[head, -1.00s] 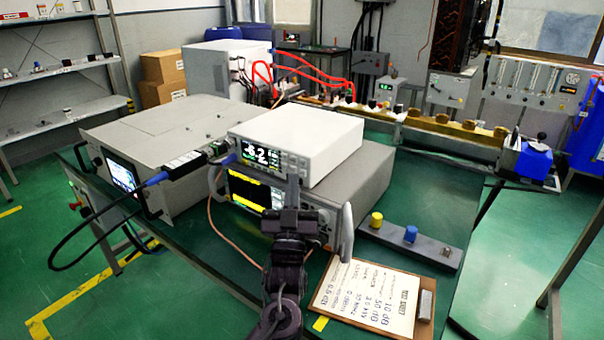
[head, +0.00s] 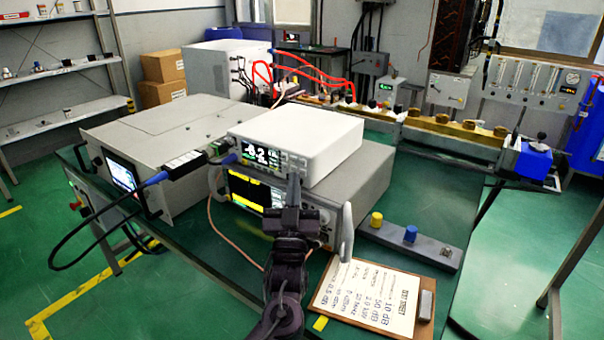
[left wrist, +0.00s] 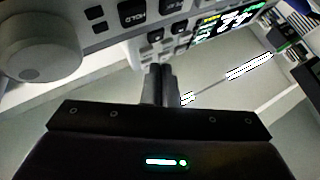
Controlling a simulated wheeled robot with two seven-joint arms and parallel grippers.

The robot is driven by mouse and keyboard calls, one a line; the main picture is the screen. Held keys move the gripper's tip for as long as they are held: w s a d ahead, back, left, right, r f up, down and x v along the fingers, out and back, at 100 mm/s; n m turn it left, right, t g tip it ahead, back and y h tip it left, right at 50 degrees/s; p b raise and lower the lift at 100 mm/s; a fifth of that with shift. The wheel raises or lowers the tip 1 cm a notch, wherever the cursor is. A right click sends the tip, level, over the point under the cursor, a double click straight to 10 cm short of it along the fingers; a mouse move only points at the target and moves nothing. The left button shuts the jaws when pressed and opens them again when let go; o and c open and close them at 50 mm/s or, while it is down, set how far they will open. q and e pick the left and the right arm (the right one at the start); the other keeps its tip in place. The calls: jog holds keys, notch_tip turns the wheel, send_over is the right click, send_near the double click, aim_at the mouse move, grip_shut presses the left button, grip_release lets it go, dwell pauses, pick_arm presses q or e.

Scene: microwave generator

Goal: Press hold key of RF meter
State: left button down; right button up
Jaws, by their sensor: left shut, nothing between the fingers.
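The RF meter (head: 310,138) is a white box with a lit display (head: 258,152), lying on top of a larger grey instrument (head: 355,185). In the left wrist view, its front panel shows upside down, with a dark key marked HOLD (left wrist: 132,12) and other keys. My left gripper (head: 293,184) is shut and empty, raised in front of the right part of the meter's front. Its fingertips (left wrist: 158,72) appear below the keys in the left wrist view; whether they touch the panel cannot be told. In the head view the gripper hides part of the keys. My right gripper is not in view.
A large knob (left wrist: 40,45) shows left of the keys in the left wrist view. A clipboard sheet (head: 370,295) and a bar with yellow and blue knobs (head: 408,243) lie right on the green table. A grey rack unit (head: 165,145) with a black cable stands left.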

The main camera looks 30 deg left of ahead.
pick_arm(q)
jog(key=shift+w, duration=0.25)
jog(key=shift+w, duration=0.35)
dwell(0.6)
jog(key=shift+s, duration=0.8)
jog(key=shift+p, duration=0.3)
jog(key=s, duration=0.1)
jog(key=s+p, duration=0.1)
jog(key=s, duration=0.3)
jog(key=shift+a+p, duration=0.25)
jog(key=shift+p, duration=0.05)
jog(key=shift+f, duration=0.1)
dwell(0.5)
